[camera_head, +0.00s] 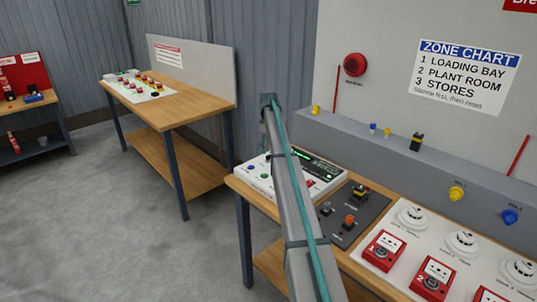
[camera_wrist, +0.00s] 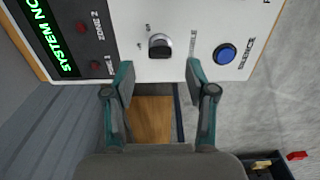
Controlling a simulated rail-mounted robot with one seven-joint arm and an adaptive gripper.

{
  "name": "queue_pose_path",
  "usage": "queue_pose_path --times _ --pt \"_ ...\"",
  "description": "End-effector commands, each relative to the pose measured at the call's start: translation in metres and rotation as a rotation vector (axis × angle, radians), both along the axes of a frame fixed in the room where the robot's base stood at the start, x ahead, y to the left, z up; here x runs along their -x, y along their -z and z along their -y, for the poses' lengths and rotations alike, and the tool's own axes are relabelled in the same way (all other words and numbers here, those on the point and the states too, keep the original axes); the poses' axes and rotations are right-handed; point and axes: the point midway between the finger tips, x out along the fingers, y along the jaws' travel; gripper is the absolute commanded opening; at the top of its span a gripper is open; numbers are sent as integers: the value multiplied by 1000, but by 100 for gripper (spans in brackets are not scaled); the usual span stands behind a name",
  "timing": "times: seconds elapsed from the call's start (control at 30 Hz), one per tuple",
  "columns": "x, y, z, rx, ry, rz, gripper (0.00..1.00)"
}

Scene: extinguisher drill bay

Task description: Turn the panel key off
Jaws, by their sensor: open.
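The panel key (camera_wrist: 160,46) is a dark piece in a round silver switch on the white control panel (camera_wrist: 190,70). It sits between a green-lit display (camera_wrist: 50,35) and a blue button (camera_wrist: 224,54) labelled SILENCE. My gripper (camera_wrist: 160,76) is open, with its two teal fingers apart on either side of the key's line. The key lies just ahead of the fingertips, and nothing is between them. In the head view the white panel (camera_head: 258,182) stands on the right bench. My arm crosses in front of it, and the key and gripper cannot be made out there.
Beside the panel is a dark plate (camera_head: 345,215) with switches, then red call points (camera_head: 384,250) and white detectors (camera_head: 411,217) on a board. A grey ledge (camera_head: 350,135) rises behind. Another bench (camera_head: 185,105) stands left, with open floor (camera_head: 110,220) in front.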

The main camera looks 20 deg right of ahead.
Motion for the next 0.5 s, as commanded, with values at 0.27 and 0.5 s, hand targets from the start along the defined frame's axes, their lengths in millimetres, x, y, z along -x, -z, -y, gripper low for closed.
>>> queue_pose_path --times 0.27,0.5 --pt "-1 -53 0 1 0 1 56" --pt "0 -73 0 0 0 1 56"
